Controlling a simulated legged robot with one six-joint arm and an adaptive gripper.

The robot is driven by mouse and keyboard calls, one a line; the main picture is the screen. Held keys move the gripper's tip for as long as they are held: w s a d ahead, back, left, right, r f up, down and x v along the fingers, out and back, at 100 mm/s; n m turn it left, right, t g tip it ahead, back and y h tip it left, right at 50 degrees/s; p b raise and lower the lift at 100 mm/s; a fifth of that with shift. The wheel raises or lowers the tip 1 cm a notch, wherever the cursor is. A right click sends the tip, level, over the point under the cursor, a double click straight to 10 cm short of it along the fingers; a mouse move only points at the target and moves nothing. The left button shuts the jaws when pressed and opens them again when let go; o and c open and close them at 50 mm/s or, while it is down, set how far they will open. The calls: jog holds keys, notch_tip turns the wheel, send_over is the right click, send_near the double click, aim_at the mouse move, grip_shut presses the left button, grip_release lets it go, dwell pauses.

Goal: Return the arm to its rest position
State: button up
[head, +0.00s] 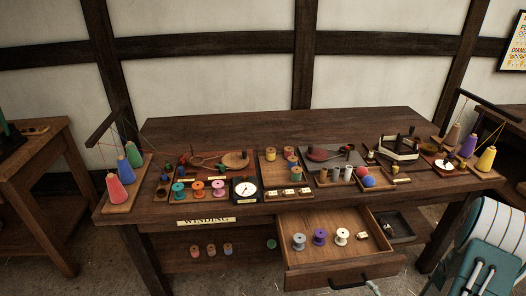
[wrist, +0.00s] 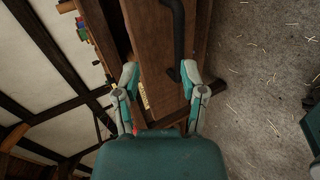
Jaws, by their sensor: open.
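My arm (head: 486,245) shows at the lower right of the head view, apart from the table and the open drawer. In the wrist view my gripper (wrist: 159,72) has its two fingers spread, with nothing between them. The wrist view is turned on its side. It shows the drawer front (wrist: 158,50) and its dark handle (wrist: 178,40) beyond the fingertips.
The wooden winding table (head: 270,122) holds spools, cones and a dial scale (head: 245,189). Its drawer (head: 335,276) stands open with several spools inside. A lower shelf (head: 180,262) holds more spools. A side table (head: 30,160) stands left. Straw-strewn floor (wrist: 265,80) is clear.

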jog(key=w+r+m+g+h, duration=0.25)
jog(key=w+r+m, duration=0.2)
jog(key=r, duration=0.65)
jog(key=s+a+r+m+g, duration=0.15)
jog(key=a+r+m, duration=0.35)
jog(key=r, duration=0.7)
jog(key=s+a+r+m+g+y, duration=0.2)
jog(key=s+a+r+m, duration=0.6)
jog(key=s+a+r, duration=0.4)
jog(key=s+a+g, duration=0.1)
jog(key=s+a, duration=0.2)
jog(key=s, duration=0.1)
jog(key=shift+s+a, duration=0.2)
jog(key=shift+s, duration=0.05)
jog(key=shift+d+r+m, duration=0.1)
jog(key=shift+m, duration=0.25)
